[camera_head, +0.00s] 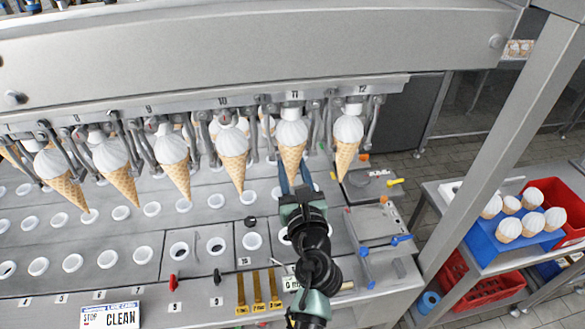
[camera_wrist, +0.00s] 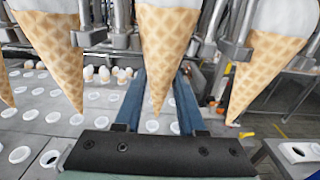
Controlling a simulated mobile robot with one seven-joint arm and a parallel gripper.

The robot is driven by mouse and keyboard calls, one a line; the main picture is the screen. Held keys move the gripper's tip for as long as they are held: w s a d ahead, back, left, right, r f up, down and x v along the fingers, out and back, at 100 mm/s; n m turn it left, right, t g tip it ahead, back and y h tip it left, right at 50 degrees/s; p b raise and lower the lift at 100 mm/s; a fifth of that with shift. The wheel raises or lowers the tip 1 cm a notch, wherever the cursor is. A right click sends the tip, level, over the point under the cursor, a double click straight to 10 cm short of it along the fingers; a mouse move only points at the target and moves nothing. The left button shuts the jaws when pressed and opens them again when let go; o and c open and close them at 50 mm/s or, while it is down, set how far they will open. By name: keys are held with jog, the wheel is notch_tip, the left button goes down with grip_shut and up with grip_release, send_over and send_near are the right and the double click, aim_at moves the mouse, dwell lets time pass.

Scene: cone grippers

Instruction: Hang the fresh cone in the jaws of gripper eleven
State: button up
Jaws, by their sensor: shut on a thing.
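The fresh cone (camera_head: 291,134), white on top with a tan waffle point, is upright under the label 11 (camera_head: 295,94). My gripper (camera_head: 293,168) is shut on its lower waffle part from below. In the wrist view the cone (camera_wrist: 162,45) stands between the blue fingers of my gripper (camera_wrist: 158,80), point down. The metal jaws of gripper eleven (camera_head: 276,122) flank the cone's upper part. I cannot tell whether they are closed on it. The cone's far side is hidden.
Neighbouring cones hang close by, at ten (camera_head: 232,143) and twelve (camera_head: 347,138). Below is a grey deck with white-rimmed holes (camera_head: 252,241). A blue tray (camera_head: 500,243) with several cones and a red bin (camera_head: 553,210) stand on a right-hand cart. A steel post (camera_head: 490,150) rises between.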

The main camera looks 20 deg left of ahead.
jog(key=shift+f, duration=0.35)
dwell(0.3)
jog(key=o, duration=1.3)
jog(key=p+v, duration=0.1)
jog(key=v, duration=0.8)
dwell(0.4)
dwell(0.8)
